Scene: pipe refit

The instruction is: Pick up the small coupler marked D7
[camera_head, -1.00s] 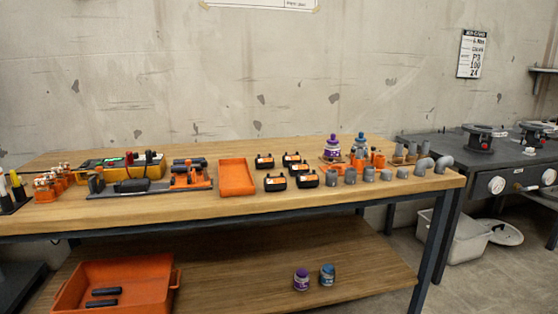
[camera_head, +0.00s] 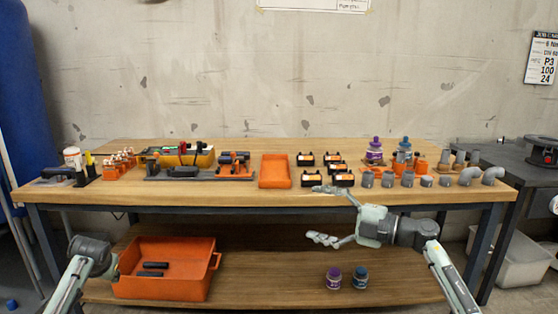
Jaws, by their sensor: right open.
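Several small grey couplers and pipe fittings stand in a row near the front right of the bench top, among them one grey piece (camera_head: 407,178) and an elbow (camera_head: 492,174) at the row's right end. The marking D7 cannot be read on any of them. My right gripper (camera_head: 325,213) is open and empty in front of the bench's front edge, left of the grey row, its fingers pointing left. My left arm comes in at the lower left, in front of the lower shelf; its fingers cannot be made out.
An orange tray (camera_head: 275,171) lies mid-bench, beside several black-and-orange blocks (camera_head: 343,180). Purple (camera_head: 375,150) and blue jars stand behind the grey row. The lower shelf (camera_head: 270,287) holds an orange bin (camera_head: 165,285) and two jars. The bench's front edge lies close to my right arm.

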